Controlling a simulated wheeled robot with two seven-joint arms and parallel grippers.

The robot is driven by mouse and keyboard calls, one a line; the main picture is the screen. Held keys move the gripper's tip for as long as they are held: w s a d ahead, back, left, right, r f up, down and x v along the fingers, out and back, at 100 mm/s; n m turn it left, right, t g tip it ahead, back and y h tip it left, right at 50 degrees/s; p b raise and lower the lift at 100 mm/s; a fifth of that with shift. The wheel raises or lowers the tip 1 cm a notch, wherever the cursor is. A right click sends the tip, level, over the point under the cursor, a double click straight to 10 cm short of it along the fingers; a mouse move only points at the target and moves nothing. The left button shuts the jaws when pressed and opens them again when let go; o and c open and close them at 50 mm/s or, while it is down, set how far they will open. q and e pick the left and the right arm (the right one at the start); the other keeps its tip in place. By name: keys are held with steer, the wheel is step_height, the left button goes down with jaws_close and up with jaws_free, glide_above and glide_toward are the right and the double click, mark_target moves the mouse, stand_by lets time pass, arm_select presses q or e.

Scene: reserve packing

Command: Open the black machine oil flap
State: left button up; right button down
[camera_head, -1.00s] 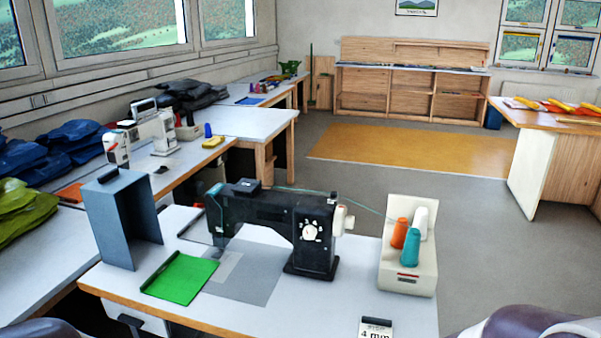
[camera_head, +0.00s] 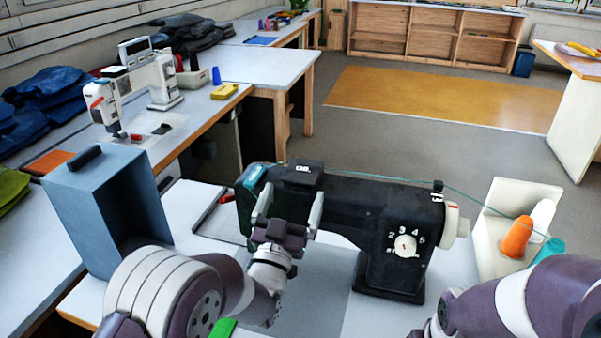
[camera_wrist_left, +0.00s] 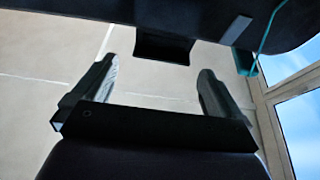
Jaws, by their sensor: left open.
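The black sewing machine (camera_head: 345,210) stands on the front table. Its oil flap (camera_head: 303,172) is a small black block with white lettering on top of the machine's arm, near the left end; it appears shut. My left gripper (camera_head: 290,203) is in front of the machine's arm just below the flap, its two pale fingers spread and pointing up. In the left wrist view a black block, apparently the flap (camera_wrist_left: 165,48), sticks out from the dark machine body beyond the open, empty fingers (camera_wrist_left: 157,82). My right arm shows at bottom right; its gripper is out of frame.
A teal thread runs along the machine's top to the thread stand (camera_head: 489,222) with orange, white and teal spools at right. A blue-grey open box (camera_head: 85,205) stands at left. A green tray (camera_head: 222,328) is mostly hidden by my left arm.

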mark_target(297, 184)
arm_select(q)
steer(key=x, duration=0.5)
steer(key=shift+w+a+f+p, duration=0.1)
steer(key=shift+w+p, duration=0.2)
steer(key=shift+w+r, duration=0.3)
steer(key=shift+w, duration=0.35)
